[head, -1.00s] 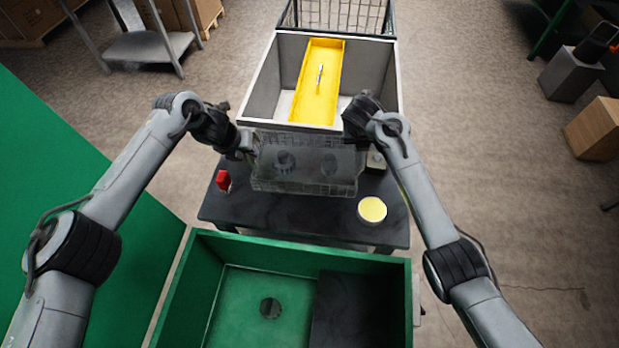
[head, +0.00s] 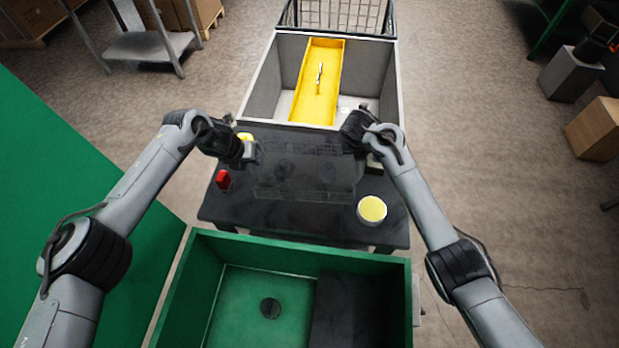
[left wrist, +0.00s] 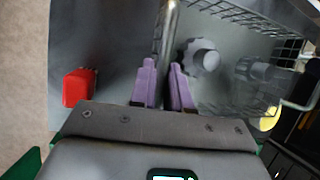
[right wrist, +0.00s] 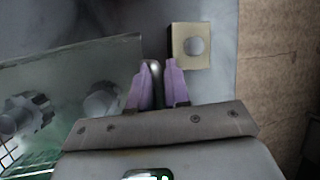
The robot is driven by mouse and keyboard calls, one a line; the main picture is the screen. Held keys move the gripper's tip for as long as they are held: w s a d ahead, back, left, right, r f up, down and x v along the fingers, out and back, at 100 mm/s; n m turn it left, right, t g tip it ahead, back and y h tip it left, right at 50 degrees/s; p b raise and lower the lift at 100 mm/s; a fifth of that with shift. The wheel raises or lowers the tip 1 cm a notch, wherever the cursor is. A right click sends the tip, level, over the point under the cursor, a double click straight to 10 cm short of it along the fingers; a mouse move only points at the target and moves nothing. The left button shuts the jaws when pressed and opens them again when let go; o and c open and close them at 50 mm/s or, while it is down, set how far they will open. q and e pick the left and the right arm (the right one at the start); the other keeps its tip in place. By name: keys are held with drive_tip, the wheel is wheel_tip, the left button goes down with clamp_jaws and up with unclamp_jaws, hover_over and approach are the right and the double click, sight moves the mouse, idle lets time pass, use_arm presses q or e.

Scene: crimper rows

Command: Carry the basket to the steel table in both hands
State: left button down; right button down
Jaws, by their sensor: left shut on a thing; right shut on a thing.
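The wire basket (head: 305,182) hangs between my two grippers over the dark table (head: 290,225); it looks faint and see-through in the head view. Gear-like grey parts (left wrist: 198,58) lie in it. My left gripper (head: 252,154) is shut on the basket's handle bar (left wrist: 170,25), which runs between its purple fingers in the left wrist view. My right gripper (right wrist: 160,82) is shut on the handle (right wrist: 154,66) at the other end. The gap between basket and table top is hard to judge. A grey metal table (head: 147,46) stands at the back left.
A red object (head: 223,180), a yellow-topped round container (head: 372,209) and a block with a round top (right wrist: 190,46) are on the dark table. Behind is a grey bin (head: 272,75) with a yellow tray (head: 318,85); in front, a green bin (head: 190,290).

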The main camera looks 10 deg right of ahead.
use_arm(q)
drive_tip(key=c, duration=1.3)
unclamp_jaws()
drive_tip(key=shift+a, duration=0.1)
drive_tip(key=shift+c, duration=0.2)
use_arm(e)
drive_tip(key=c, duration=1.3)
unclamp_jaws()
drive_tip(key=shift+c, duration=0.2)
use_arm(q)
drive_tip(key=shift+o, duration=1.2)
drive_tip(key=shift+w, duration=0.15)
use_arm(e)
drive_tip(key=shift+o, duration=1.2)
drive_tip(key=shift+w, duration=0.15)
use_arm(q)
drive_tip(key=shift+r, duration=0.1)
use_arm(e)
drive_tip(key=shift+s+a+r, duration=0.2)
drive_tip(key=shift+s+r, duration=0.05)
drive_tip(key=shift+r, duration=0.35)
use_arm(q)
drive_tip(key=v, duration=1.2)
use_arm(e)
drive_tip(key=v, duration=1)
drive_tip(key=shift+s+r, duration=0.2)
drive_tip(key=shift+r, duration=0.1)
